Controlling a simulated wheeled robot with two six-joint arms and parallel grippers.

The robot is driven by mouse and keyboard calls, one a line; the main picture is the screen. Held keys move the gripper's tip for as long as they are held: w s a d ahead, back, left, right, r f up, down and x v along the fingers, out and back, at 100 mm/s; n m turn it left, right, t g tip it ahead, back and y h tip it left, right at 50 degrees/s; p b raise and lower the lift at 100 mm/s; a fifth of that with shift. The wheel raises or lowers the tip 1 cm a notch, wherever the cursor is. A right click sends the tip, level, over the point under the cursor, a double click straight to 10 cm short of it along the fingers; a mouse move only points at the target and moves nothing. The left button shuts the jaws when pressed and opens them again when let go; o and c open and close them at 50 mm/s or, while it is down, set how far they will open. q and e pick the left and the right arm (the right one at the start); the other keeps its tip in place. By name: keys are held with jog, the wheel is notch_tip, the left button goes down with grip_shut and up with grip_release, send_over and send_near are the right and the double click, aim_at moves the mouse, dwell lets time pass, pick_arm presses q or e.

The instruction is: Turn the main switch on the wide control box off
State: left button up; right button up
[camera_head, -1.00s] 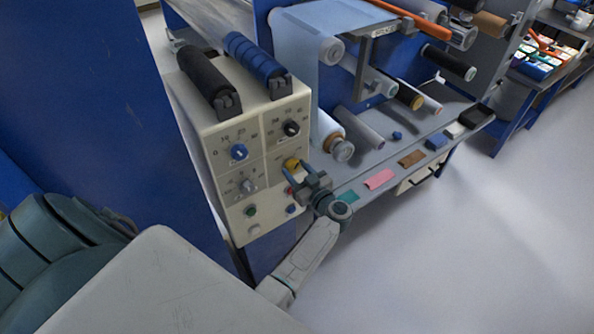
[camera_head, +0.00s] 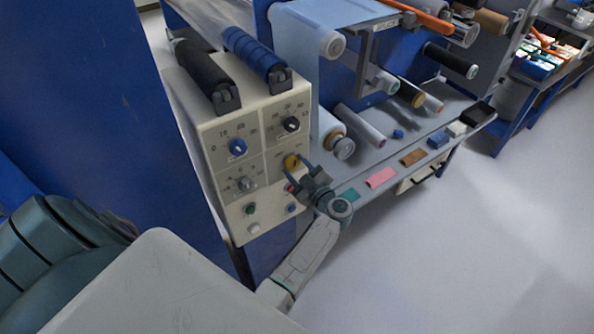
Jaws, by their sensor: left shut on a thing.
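The wide control box (camera_head: 222,143) is cream-coloured, with dials and buttons on its front, and stands left of centre. On the right of its front is the main switch (camera_head: 291,161), of which a yellow part shows, with a bit of red lower down. My left gripper (camera_head: 294,175) is at the switch, shut on it. Its fingers hide much of the switch, so I cannot tell the handle's exact angle. My right gripper is not in view.
A green button (camera_head: 250,209) and a blue button (camera_head: 292,208) are below. Film rollers (camera_head: 362,126) stand to the right. The floor at right is clear.

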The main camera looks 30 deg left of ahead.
pick_arm(q)
jog(key=n+b, duration=0.2)
jog(key=n, duration=0.2)
jog(key=shift+f+n+b, duration=0.25)
jog(key=shift+n+b, duration=0.05)
jog(key=shift+b, duration=0.1)
jog(key=n+b, duration=0.2)
jog(key=n, duration=0.1)
jog(key=shift+s, duration=0.1)
jog(key=shift+n, duration=0.4)
jog(key=shift+r+b, duration=0.1)
jog(key=shift+b, duration=0.2)
jog(key=o, duration=1)
